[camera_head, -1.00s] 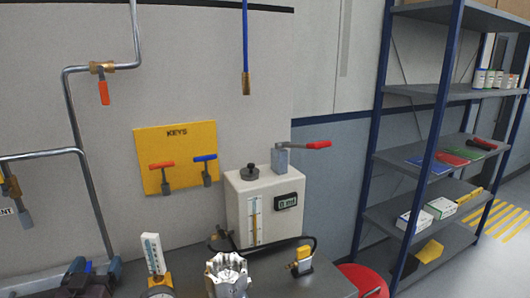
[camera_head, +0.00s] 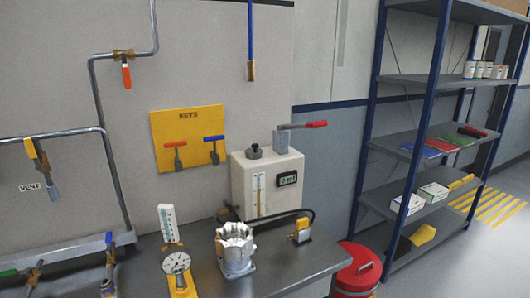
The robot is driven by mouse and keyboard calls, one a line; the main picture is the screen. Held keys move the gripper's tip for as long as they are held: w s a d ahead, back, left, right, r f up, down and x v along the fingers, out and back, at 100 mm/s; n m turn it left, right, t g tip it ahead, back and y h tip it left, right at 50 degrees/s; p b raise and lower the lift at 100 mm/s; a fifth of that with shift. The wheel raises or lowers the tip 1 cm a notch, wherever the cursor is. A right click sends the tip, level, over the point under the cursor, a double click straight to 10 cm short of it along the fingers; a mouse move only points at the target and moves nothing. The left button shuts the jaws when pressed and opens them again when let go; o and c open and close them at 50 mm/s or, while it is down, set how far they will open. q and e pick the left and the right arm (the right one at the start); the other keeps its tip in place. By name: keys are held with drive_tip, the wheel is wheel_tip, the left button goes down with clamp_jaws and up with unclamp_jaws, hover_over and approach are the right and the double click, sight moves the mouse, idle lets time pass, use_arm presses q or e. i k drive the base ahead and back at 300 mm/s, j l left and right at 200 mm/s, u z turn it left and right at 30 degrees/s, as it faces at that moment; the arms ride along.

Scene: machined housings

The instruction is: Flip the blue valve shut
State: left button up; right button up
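A grey manifold pipe (camera_head: 62,256) runs along the lower left in the head view. A small blue handle (camera_head: 109,239) stands upright near its right end. The lower parts of these valves are cut by the picture's edge. Another blue handle (camera_head: 213,138) is a T-handled key on the yellow KEYS board (camera_head: 187,113), beside a red one (camera_head: 175,144). Neither of my grippers shows in the head view.
An orange-handled valve (camera_head: 126,76) and a yellow-handled valve (camera_head: 31,149) sit on wall pipes. A gauge (camera_head: 177,264), metal housing (camera_head: 236,252) and white box (camera_head: 238,185) stand on the bench (camera_head: 275,268). A red bin (camera_head: 357,273) and shelving (camera_head: 410,80) are right.

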sight(108, 235)
drive_tip(key=u, duration=1.3)
